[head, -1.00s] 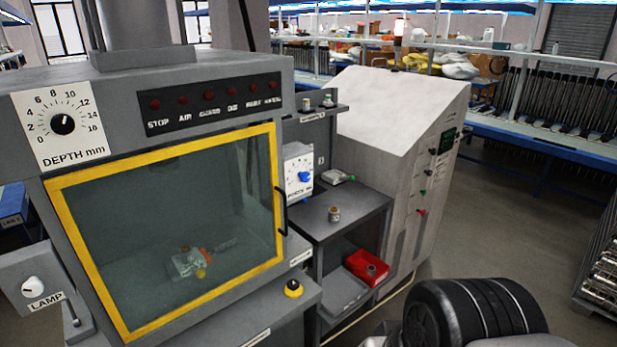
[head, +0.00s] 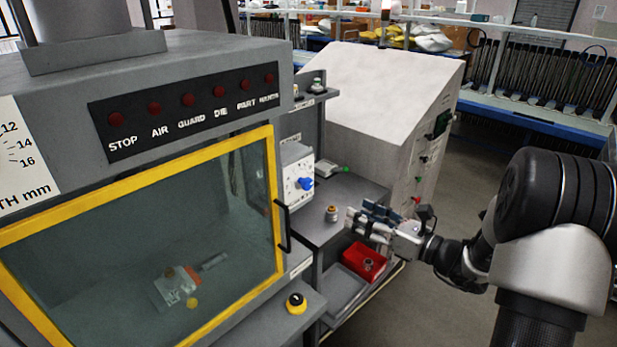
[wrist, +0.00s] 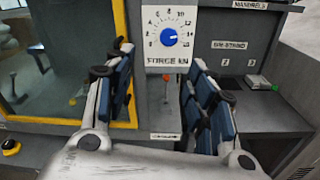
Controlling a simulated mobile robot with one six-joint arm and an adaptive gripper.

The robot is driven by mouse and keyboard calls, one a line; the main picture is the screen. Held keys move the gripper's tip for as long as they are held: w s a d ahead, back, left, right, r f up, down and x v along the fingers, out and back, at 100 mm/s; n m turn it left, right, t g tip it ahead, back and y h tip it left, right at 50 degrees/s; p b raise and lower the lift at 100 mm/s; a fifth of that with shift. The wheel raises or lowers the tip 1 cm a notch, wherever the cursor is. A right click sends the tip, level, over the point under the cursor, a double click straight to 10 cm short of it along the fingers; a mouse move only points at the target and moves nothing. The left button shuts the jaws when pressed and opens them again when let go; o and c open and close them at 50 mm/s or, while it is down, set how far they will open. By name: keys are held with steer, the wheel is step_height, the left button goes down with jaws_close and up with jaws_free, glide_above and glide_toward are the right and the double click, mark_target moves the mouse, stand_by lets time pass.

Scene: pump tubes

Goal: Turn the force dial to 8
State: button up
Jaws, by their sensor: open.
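The force dial is a blue knob (wrist: 169,37) on a white plate marked FORCE kN (wrist: 166,62), with numbers around it. In the wrist view it is ahead, between and beyond my fingertips. A light mark shows on the knob's right side, but its exact reading is too small to tell. In the head view the blue knob (head: 305,183) is on the side of a small white box right of the yellow-framed door. My gripper (head: 362,220) is open and empty, to the right of the dial and apart from it. Its two blue-padded fingers (wrist: 162,60) flank the plate in the wrist view.
The yellow-framed guard door (head: 150,180) with a dark handle (head: 283,225) is left of the dial. A grey shelf (head: 350,195) with a small fitting (head: 331,213) lies below right, above a red bin (head: 364,260). A yellow-based button (head: 296,303) is in front.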

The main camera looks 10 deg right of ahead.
steer(key=d, duration=0.1)
steer(key=b, duration=0.2)
glide_toward(310, 184)
steer(key=shift+m+t, duration=0.3)
steer(key=shift+m, duration=0.1)
steer(key=x, duration=0.8)
steer(key=shift+a+f, duration=0.1)
steer(key=shift+a, duration=0.2)
steer(key=shift+c, duration=0.5)
steer(key=c, duration=1)
